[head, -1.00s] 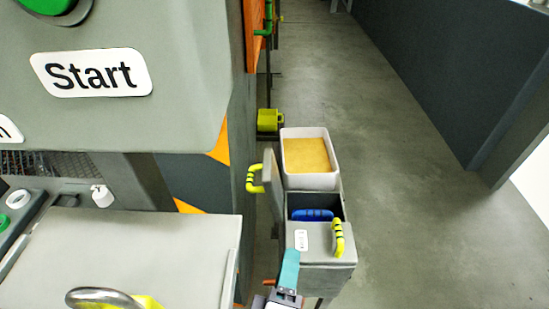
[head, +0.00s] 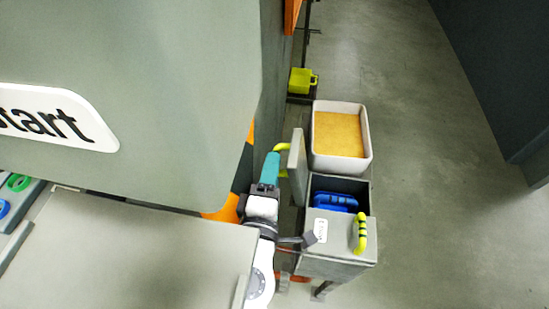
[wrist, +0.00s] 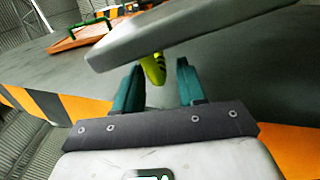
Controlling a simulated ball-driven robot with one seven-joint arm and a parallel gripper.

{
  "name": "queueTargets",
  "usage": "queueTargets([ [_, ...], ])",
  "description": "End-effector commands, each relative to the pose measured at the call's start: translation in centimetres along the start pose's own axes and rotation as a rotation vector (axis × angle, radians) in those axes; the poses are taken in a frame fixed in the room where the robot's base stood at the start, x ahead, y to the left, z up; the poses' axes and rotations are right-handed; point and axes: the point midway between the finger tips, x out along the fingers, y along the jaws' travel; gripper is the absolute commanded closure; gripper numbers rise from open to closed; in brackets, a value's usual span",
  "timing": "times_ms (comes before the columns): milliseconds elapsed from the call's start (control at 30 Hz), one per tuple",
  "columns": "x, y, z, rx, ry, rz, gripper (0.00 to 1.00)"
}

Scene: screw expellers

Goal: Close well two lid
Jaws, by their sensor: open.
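A grey box stands right of the machine. One grey lid (head: 297,165) stands upright, open, at the left edge of its uncovered well (head: 340,184), where a blue object (head: 335,201) lies. Its yellow handle (head: 282,148) sticks out to the left, partly hidden by my gripper. A second lid (head: 330,240), with an unreadable label and a yellow-black handle (head: 361,232), lies flat in front. My teal-fingered gripper (head: 271,165) is open left of the upright lid. In the wrist view the lid (wrist: 190,32) crosses above the fingers, and its handle (wrist: 153,68) shows between them, seemingly beyond the fingertips.
A white bin (head: 341,165) with a tan filling stands behind the well. The large grey machine (head: 190,80) with its Start label is close on the left. A yellow-green container (head: 300,81) sits farther back. The floor (head: 440,200) to the right is clear.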

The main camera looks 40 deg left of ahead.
Motion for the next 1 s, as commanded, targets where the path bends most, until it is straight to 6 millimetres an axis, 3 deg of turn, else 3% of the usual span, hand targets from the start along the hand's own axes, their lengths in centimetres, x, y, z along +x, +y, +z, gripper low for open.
queueTargets([
  [200,2.3,0.0,0.0,0.0,0.0,0.0,0.6],
  [567,2.8,0.0,0.0,0.0,0.0,-0.001,0.6],
  [1000,2.8,-0.1,0.1,0.0,-0.001,-0.002,1.0],
])
